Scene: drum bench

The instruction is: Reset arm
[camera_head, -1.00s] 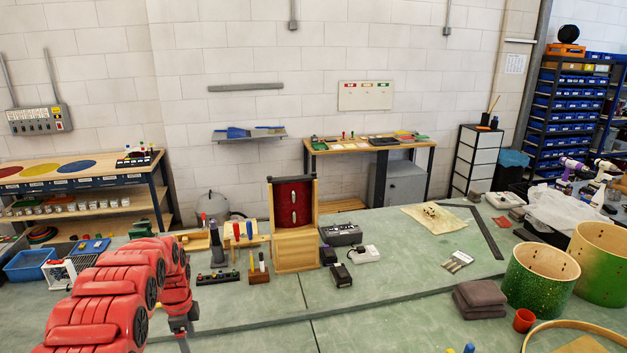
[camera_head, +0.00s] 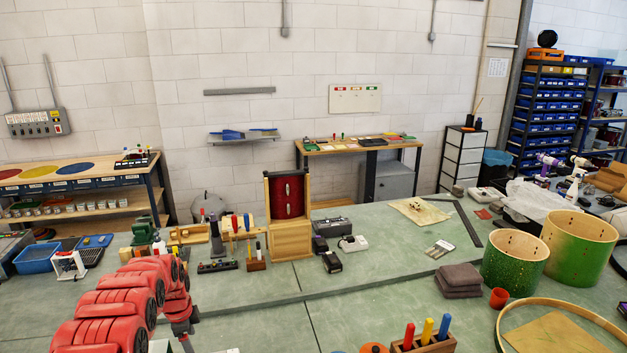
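My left arm comes in from the lower left as a chain of red links. Its gripper (camera_head: 184,330) hangs at the wrist over the green bench top (camera_head: 265,330). The fingers are small and partly hidden, so I cannot tell whether they are open or shut. I see nothing held in it. My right arm and gripper are not in view.
A wooden cabinet with a dark red front (camera_head: 288,215) stands beyond the arm. Green drum shells (camera_head: 515,262), a wooden hoop (camera_head: 503,325), folded grey cloths (camera_head: 459,280) and a block of colored-handled tools (camera_head: 425,345) are at right. The middle bench is mostly clear.

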